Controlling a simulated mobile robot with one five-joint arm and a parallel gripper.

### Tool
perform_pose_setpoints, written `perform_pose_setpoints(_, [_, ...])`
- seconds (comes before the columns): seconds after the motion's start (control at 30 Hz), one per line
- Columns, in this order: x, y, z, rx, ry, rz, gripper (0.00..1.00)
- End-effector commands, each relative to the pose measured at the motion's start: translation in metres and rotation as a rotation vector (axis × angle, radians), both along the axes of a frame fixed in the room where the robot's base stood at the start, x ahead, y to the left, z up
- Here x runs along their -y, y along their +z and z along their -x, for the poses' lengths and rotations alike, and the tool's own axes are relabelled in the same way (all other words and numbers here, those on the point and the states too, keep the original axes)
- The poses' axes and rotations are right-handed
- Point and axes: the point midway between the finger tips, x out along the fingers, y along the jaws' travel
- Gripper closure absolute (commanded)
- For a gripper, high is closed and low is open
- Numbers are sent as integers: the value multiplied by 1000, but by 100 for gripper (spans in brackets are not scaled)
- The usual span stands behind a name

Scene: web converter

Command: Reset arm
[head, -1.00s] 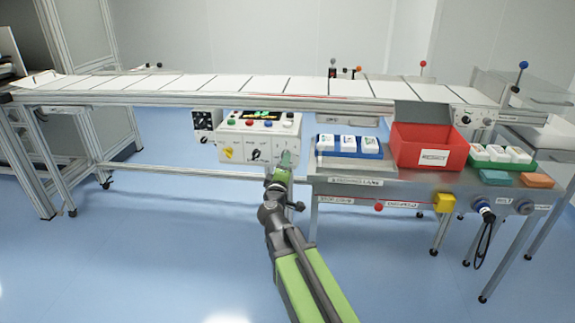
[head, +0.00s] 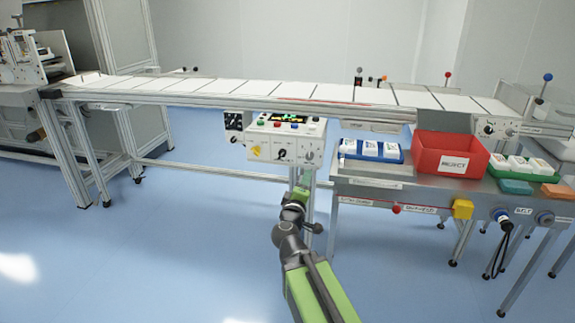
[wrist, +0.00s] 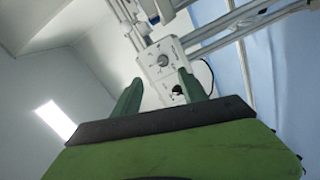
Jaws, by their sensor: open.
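My gripper shows in the wrist view (wrist: 160,95) with its two green fingers apart and nothing between them. Beyond the fingers is the white control box (wrist: 160,62), seen from a tilted angle. In the head view my green and grey arm reaches up from the bottom, and my gripper (head: 304,183) is below and in front of the control box (head: 272,142). The box carries a lit display, coloured buttons and knobs. The fingertips are small in the head view, and I cannot tell their exact gap to the box there.
A conveyor (head: 250,95) with white sheets runs across the back. At right, a metal table (head: 385,189) holds a red REJECT bin (head: 425,160), a blue tray (head: 372,156) and a green tray (head: 545,178), both with white packs. Blue floor (head: 150,250) is clear at left.

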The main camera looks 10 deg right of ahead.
Motion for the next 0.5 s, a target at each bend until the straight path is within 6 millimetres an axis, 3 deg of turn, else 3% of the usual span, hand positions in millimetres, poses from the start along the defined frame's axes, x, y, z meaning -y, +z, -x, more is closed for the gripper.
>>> perform_pose_setpoints(0.07, [30, -1, 0, -1, -41, -6, 50])
perform_pose_setpoints(0.17, [73, -21, 6, -28, -131, -148, 50])
perform_pose_setpoints(0.3, [127, -71, 32, -120, -330, -409, 50])
perform_pose_setpoints(0.4, [146, -119, 62, -236, -481, -612, 50])
perform_pose_setpoints(0.5, [141, -167, 96, -392, -607, -810, 50])
